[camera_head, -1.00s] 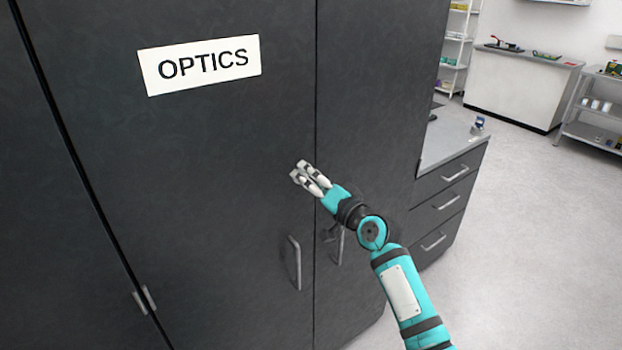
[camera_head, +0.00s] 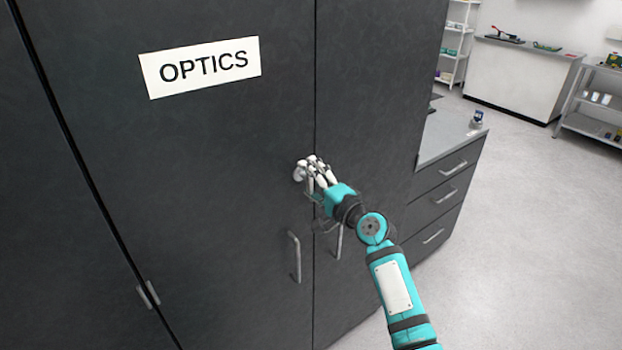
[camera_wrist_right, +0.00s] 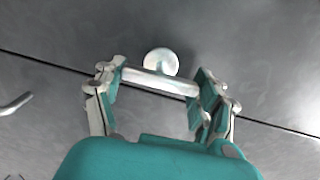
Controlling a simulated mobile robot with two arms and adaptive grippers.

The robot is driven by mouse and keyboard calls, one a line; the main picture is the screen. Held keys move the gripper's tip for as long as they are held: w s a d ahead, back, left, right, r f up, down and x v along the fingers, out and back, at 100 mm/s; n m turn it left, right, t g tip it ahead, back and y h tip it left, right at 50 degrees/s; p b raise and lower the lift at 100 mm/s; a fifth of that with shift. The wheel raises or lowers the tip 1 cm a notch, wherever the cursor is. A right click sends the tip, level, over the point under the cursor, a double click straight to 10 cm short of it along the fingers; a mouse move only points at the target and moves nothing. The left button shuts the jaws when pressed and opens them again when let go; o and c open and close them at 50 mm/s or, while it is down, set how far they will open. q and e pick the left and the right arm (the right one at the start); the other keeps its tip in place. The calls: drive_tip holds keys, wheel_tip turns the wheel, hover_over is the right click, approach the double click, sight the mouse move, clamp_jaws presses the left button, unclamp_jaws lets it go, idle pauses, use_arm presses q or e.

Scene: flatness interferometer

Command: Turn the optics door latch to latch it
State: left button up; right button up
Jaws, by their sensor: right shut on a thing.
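The optics door (camera_head: 220,200) is a dark cabinet door with a white OPTICS sign (camera_head: 204,66); it looks closed, flush with the door to its right. The latch (camera_head: 299,172) is a small pale piece near the door's right edge, partly hidden by my fingers. My right gripper (camera_head: 315,170) is shut on the latch bar, a finger at each end (camera_wrist_right: 160,90). My left gripper is not in view.
Two vertical door handles, one on the optics door (camera_head: 295,257) and one on the neighbouring door (camera_head: 339,241), stand below the latch. A grey counter with drawers (camera_head: 445,195) is to the right. The floor (camera_head: 540,230) beyond is clear.

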drive_tip(key=shift+f, duration=0.1)
drive_tip(key=o, duration=1.2)
drive_tip(key=shift+c, duration=0.2)
drive_tip(key=shift+d, duration=0.1)
drive_tip(key=v, duration=1.2)
